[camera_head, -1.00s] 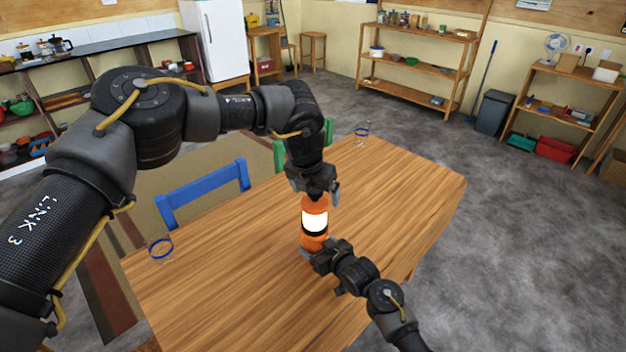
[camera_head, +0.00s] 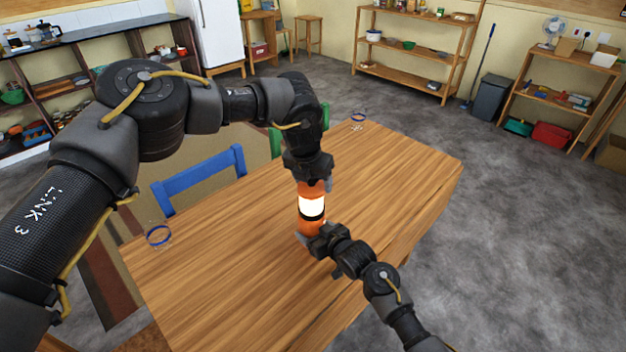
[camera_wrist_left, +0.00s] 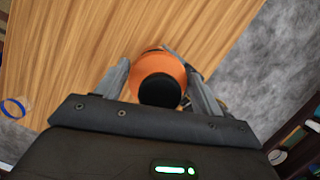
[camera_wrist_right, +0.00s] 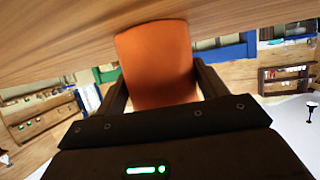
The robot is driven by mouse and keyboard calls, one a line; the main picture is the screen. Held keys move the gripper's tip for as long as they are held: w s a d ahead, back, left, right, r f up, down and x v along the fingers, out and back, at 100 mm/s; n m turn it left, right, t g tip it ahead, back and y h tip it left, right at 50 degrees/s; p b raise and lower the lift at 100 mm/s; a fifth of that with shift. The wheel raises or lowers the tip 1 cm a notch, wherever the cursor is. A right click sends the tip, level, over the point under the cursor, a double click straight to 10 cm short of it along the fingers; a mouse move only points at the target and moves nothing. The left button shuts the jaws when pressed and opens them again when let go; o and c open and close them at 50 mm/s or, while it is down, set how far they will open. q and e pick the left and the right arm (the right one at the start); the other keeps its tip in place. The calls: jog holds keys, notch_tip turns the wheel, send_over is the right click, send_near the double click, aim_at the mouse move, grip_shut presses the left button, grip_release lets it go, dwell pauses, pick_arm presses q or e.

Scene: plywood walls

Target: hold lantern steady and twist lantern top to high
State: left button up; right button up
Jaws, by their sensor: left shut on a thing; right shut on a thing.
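The orange lantern (camera_head: 311,207) stands upright on the wooden table (camera_head: 400,190), with a bright white glowing band around its middle. My left gripper (camera_head: 312,182) comes down from above and is shut on the lantern's top. In the left wrist view the orange top with a black knob (camera_wrist_left: 160,91) sits between the fingers. My right gripper (camera_head: 312,236) is shut on the orange lower body from the front right. In the right wrist view the orange base (camera_wrist_right: 157,62) fills the space between the fingers. The fingertips are partly hidden in the head view.
Two glasses with blue rims stand on the table, one at the left edge (camera_head: 159,236) and one at the far end (camera_head: 358,121). A blue chair (camera_head: 205,178) stands against the far left side. The table's right half is clear.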

pick_arm(q)
jog(key=shift+n+y, duration=0.3)
jog(key=shift+n, duration=0.9)
jog(key=shift+n, duration=0.8)
jog(key=shift+a+n+y, duration=0.1)
jog(key=shift+n+y, duration=0.3)
jog(key=shift+n, duration=0.2)
jog(key=n, duration=0.2)
jog(key=shift+a+n+y, duration=0.1)
jog(key=shift+n+y, duration=0.3)
pick_arm(e)
jog(key=shift+f, duration=0.1)
pick_arm(q)
jog(key=o, duration=1.1)
